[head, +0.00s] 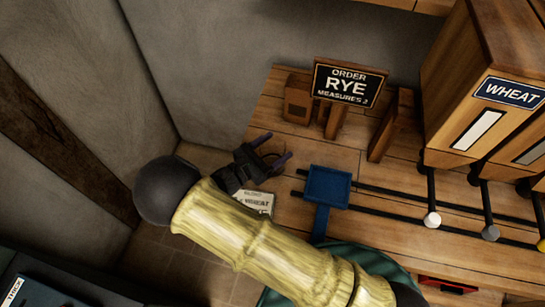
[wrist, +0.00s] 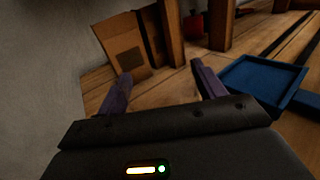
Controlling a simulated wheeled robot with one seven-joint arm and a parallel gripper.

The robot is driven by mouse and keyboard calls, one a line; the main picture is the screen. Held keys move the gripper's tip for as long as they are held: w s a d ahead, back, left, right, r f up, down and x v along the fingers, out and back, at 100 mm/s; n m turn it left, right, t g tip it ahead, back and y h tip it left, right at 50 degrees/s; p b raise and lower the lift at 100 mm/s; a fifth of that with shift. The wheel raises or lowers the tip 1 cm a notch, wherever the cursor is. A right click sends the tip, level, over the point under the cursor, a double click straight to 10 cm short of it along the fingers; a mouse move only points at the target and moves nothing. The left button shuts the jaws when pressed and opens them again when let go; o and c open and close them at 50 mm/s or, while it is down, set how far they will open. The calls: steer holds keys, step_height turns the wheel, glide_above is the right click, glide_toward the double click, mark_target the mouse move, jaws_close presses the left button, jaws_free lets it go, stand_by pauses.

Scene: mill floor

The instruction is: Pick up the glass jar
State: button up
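I cannot make out a glass jar in either view. My gripper (head: 279,146) is above the left end of the wooden bench, left of a blue tray. Nothing is between the fingers. My arm hides part of the bench's front and the floor in the head view.
The blue tray (head: 327,187) sits beside dark rails. An "ORDER RYE" sign (head: 348,84) stands behind, near wooden posts (head: 391,124). A "WHEAT" bin (head: 482,120) stands at right. A pale card (head: 256,203) lies below my gripper. Grey wall (head: 215,60) bounds the left.

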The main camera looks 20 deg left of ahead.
steer(key=shift+c, duration=1.3)
steer(key=shift+r, duration=0.1)
step_height(320, 180, up, 10)
steer(key=b, duration=0.1)
